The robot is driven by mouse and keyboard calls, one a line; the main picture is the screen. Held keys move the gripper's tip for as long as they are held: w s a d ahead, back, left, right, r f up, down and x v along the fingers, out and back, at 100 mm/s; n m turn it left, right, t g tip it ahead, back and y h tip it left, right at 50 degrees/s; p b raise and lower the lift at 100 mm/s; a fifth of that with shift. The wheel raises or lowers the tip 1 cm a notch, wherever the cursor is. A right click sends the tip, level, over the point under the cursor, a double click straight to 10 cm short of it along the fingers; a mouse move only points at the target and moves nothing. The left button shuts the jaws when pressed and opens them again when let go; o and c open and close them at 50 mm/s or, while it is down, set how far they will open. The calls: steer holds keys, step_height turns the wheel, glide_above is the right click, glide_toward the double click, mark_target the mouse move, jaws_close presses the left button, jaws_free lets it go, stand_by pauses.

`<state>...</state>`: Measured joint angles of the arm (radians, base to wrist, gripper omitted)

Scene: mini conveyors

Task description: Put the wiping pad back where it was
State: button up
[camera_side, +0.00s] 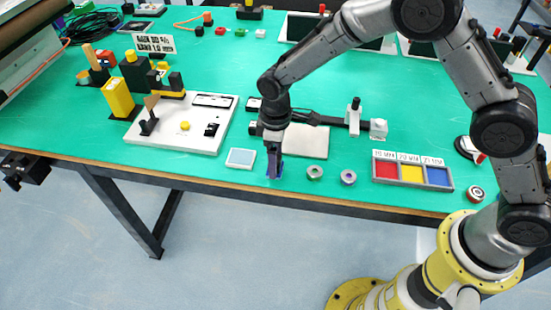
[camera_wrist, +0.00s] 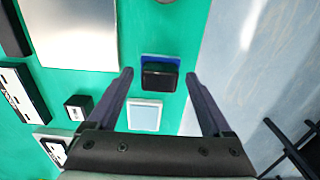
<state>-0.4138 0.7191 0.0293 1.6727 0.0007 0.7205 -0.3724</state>
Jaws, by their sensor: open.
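The wiping pad, a black block on a blue base (camera_wrist: 160,75), sits near the table's front edge. In the side view its blue part (camera_side: 276,174) shows at my gripper's tips, mostly hidden by the fingers. My gripper (camera_side: 273,165) points down over it and is open. In the wrist view the fingertips (camera_wrist: 159,77) stand on either side of the pad, with gaps visible; the depth of the fingers around it is unclear. A flat pale-blue square with a white rim (camera_side: 241,158) lies just left of the pad; it also shows in the wrist view (camera_wrist: 145,115).
Two metal rings (camera_side: 315,172) (camera_side: 348,177) lie right of my gripper. A tray with red, yellow and blue sections (camera_side: 411,184) is farther right. A white board with small fixtures (camera_side: 180,135) is left. A grey plate (camera_side: 305,140) lies behind. The table edge is close in front.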

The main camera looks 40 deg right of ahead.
steer(key=s+d+r+m+t, duration=0.1)
steer(key=s+d+r, duration=0.15)
steer(key=r, duration=0.65)
steer(key=s+d+r+m, duration=0.1)
steer(key=d+r, duration=0.2)
steer(key=r, duration=0.7)
steer(key=s+d+r+m+t, duration=0.2)
steer(key=s+d+r, duration=0.3)
steer(key=s+d, duration=0.25)
steer(key=s+d+m+t, duration=0.1)
steer(key=s+d+m, duration=0.1)
steer(key=s, duration=0.6)
steer(key=s+d+m+t, duration=0.1)
steer(key=s+d+m, duration=0.2)
steer(key=s, duration=0.5)
steer(key=shift+s+d+f+t, duration=0.2)
steer(key=shift+s+d+t, duration=0.15)
steer(key=shift+d, duration=0.35)
